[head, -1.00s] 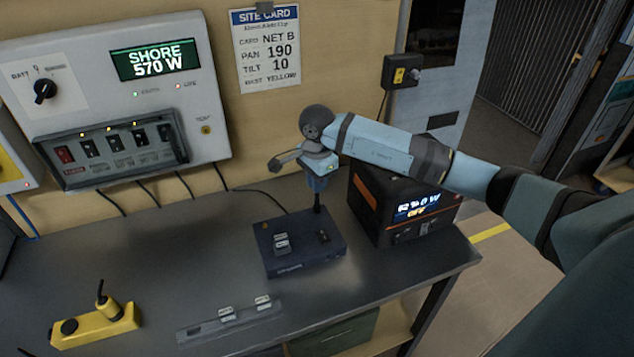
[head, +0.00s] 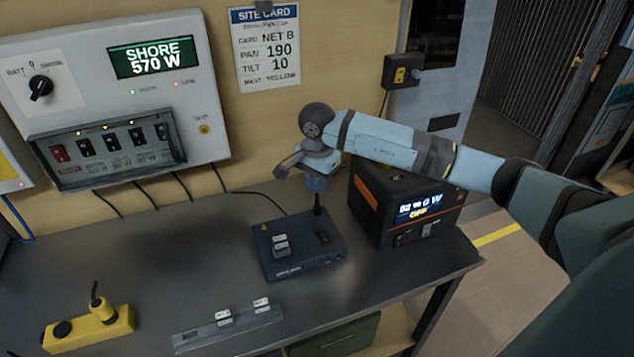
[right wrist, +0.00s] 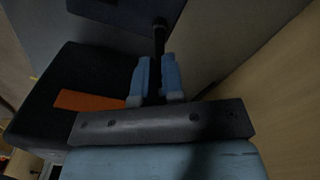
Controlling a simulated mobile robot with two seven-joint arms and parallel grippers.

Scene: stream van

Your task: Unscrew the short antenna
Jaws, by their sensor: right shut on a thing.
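A dark box (head: 285,262) lies on the bench with a thin black upright antenna (head: 317,204) at its back right corner. My right gripper (head: 317,186) points down from above and is shut on the antenna's upper part. The antenna's lower part shows below the fingers, standing upright and seemingly meeting the box. In the right wrist view the two blue fingers (right wrist: 156,76) close around the black antenna (right wrist: 159,38), which runs on toward the dark box at the top. The fingers hide the held end. My left gripper is not in view.
A black and orange power unit (head: 405,205) stands close to the right of the box. A yellow device (head: 105,328) with a black stub lies at front left. A grey rail (head: 240,332) with two small tags lies in front. The control panel (head: 80,60) is on the wall.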

